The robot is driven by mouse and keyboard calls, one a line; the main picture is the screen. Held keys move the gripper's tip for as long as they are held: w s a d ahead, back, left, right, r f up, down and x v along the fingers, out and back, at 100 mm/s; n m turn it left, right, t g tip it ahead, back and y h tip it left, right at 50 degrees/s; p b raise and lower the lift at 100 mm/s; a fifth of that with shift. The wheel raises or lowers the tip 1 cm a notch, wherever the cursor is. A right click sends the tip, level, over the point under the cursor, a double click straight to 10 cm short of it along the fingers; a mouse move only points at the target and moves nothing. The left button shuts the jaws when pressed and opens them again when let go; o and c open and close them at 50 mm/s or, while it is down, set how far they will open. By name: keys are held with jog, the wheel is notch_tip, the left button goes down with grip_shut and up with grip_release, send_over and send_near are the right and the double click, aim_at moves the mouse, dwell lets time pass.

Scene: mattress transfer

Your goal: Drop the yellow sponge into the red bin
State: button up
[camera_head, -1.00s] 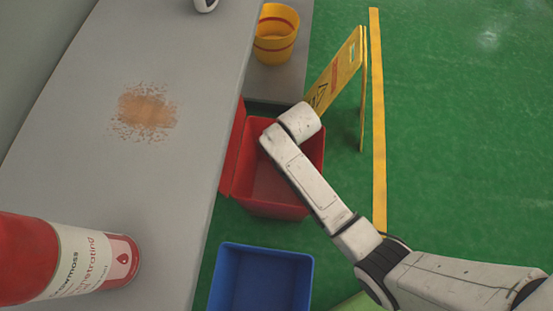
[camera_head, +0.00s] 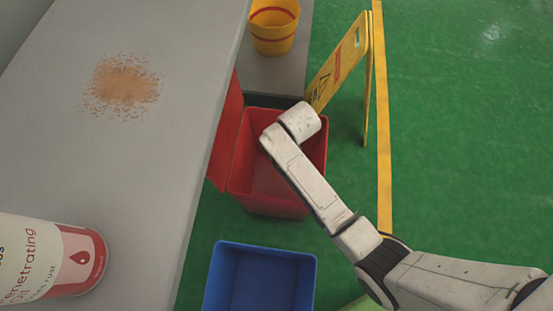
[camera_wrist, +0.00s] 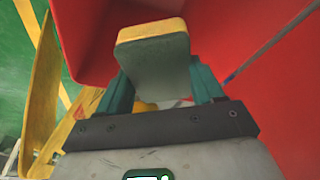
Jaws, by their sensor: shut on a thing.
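The red bin (camera_head: 240,180) stands on the floor beside the grey table, with its red lid open against the table side. My arm reaches over the bin in the head view, and its wrist hides part of the opening. In the wrist view, my gripper (camera_wrist: 163,85) is shut on the yellow sponge (camera_wrist: 152,50), which has a yellow face and a dark green-grey side. The sponge is held between the two teal fingers. Red bin walls (camera_wrist: 215,35) show behind and beside it in the wrist view. The gripper fingers and sponge are hidden in the head view.
A blue bin (camera_head: 262,247) stands nearer me. A yellow bucket (camera_head: 273,40) is behind the red bin. A yellow floor sign (camera_head: 340,65) stands close to its right. A penetrating oil can (camera_head: 60,258) and a brown stain (camera_head: 124,84) are on the table (camera_head: 150,160).

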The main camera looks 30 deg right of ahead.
jog(key=o, duration=1.5)
jog(key=shift+c, duration=0.2)
jog(key=p+v, duration=0.3)
jog(key=v, duration=0.7)
jog(key=shift+r, duration=0.4)
jog(key=shift+s, duration=0.1)
